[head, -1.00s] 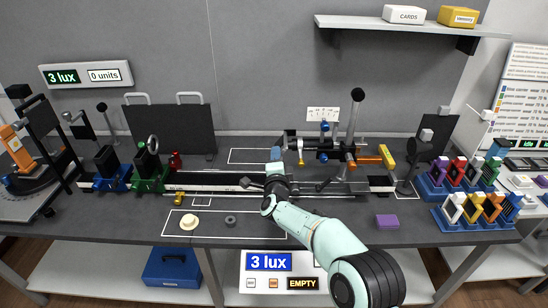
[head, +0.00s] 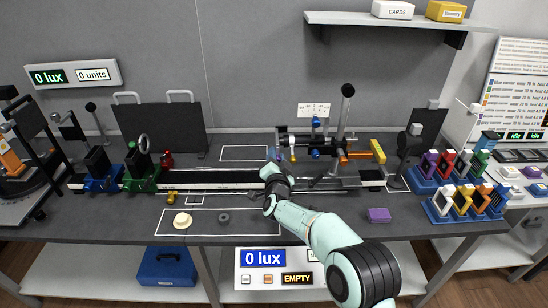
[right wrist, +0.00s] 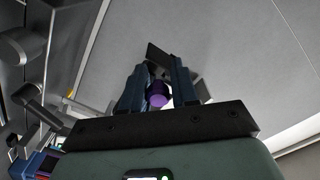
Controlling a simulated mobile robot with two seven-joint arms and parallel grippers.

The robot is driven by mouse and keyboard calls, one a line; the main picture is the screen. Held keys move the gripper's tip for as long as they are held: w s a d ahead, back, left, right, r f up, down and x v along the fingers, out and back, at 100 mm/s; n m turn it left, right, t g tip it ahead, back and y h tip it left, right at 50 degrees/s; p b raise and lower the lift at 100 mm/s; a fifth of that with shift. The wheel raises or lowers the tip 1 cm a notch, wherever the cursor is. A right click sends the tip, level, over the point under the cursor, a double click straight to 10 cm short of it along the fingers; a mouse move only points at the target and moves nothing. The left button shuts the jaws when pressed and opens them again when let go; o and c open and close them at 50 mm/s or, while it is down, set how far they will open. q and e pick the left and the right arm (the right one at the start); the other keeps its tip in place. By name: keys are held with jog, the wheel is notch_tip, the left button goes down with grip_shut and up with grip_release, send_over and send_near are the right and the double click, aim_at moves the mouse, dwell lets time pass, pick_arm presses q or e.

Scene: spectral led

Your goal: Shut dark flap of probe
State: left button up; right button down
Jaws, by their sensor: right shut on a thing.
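My right gripper (head: 271,156) reaches over the bench to the left end of the probe assembly on the rail. In the right wrist view, its two dark blue fingers (right wrist: 157,78) stand on either side of a small gap. A dark flat piece (right wrist: 157,53), which looks like the flap, shows at the fingertips, and the gripper is shut on it. A round purple part (right wrist: 157,96) shows between the fingers. In the head view, the probe (head: 283,137) is small and partly hidden by the gripper, so the flap's exact angle is unclear. My left gripper is not in view.
A long rail (head: 215,186) runs along the bench. Close right of my gripper stand a post (head: 346,105), a blue knob (head: 316,122) and an orange cylinder (head: 358,154). A display (head: 264,257) reads 0 lux. A purple block (head: 379,215) lies at the front right.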

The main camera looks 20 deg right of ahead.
jog(key=shift+d+r, duration=0.15)
jog(key=shift+d, duration=0.45)
jog(key=c, duration=1)
grip_release()
jog(key=shift+r, duration=0.15)
jog(key=shift+s+a, duration=0.1)
jog(key=shift+a, duration=0.05)
jog(key=shift+s, duration=0.15)
jog(key=b+v, duration=0.1)
jog(key=v, duration=1.2)
jog(key=shift+a+b, duration=0.2)
jog(key=shift+b, duration=0.15)
